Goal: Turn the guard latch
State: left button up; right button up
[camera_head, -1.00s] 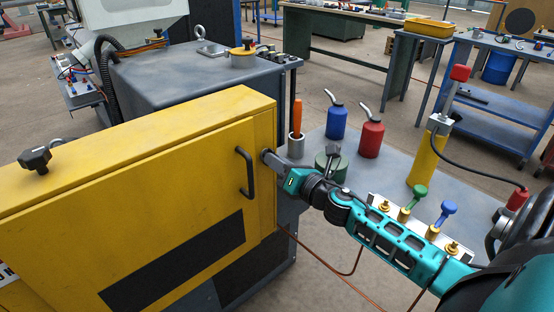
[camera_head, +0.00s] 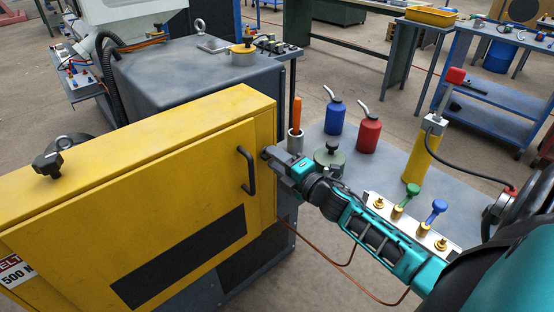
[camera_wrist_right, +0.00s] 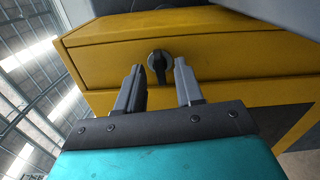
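The yellow guard (camera_head: 120,165) fills the left of the head view, with a black handle (camera_head: 246,171) on its front. In the right wrist view, the dark guard latch (camera_wrist_right: 160,66) is a small round knob with a bar across it, on the yellow panel. My right gripper (camera_head: 272,157) is at the guard's right end and hides the latch in the head view. In the wrist view the right gripper (camera_wrist_right: 160,80) is open, its fingers apart on either side of the latch; contact cannot be told. My left gripper is not in view.
A grey bench right of the guard holds a blue oil can (camera_head: 335,117), a red oil can (camera_head: 368,133), a green round container (camera_head: 329,160), and a yellow cylinder (camera_head: 421,160). A block with green and blue levers (camera_head: 410,222) lies near my forearm. A black knob (camera_head: 47,164) tops the guard.

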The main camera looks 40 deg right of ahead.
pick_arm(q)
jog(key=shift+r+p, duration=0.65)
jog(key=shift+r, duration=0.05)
pick_arm(e)
jog(key=s, duration=0.6)
jog(key=shift+d, duration=0.25)
pick_arm(q)
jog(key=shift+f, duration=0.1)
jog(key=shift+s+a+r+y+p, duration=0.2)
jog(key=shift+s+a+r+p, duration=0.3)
jog(key=shift+p, duration=0.7)
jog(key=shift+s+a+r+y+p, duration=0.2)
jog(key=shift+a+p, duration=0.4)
jog(key=shift+p, duration=0.55)
pick_arm(e)
notch_tip(320, 180, up, 20)
